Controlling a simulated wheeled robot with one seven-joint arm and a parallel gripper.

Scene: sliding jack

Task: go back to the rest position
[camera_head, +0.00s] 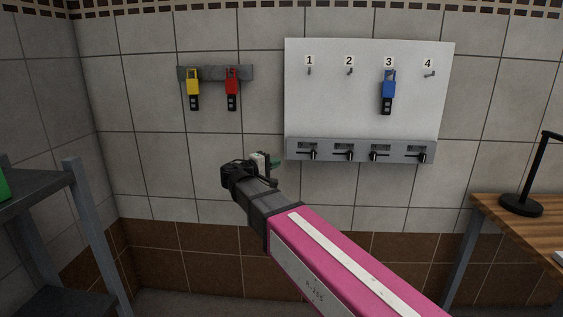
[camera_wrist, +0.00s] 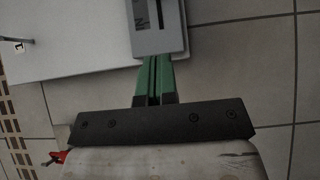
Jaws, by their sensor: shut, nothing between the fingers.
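My gripper (camera_head: 275,161) is in the middle of the head view, at the end of my pink arm, in front of the tiled wall. It appears just left of the grey slider strip (camera_head: 360,151) on the white board (camera_head: 368,100). In the wrist view its two green fingers (camera_wrist: 154,62) lie side by side, shut, with nothing between them. The fingertips overlap the end of the grey strip in that view; I cannot tell the gap in depth. A blue lock (camera_head: 388,90) hangs on hook 3; hooks 1, 2 and 4 are empty.
A yellow lock (camera_head: 193,88) and a red lock (camera_head: 232,88) hang from a grey rail (camera_head: 215,73) on the wall. A grey shelf (camera_head: 75,190) stands at the left. A wooden table (camera_head: 530,222) with a black lamp (camera_head: 522,205) is at the right.

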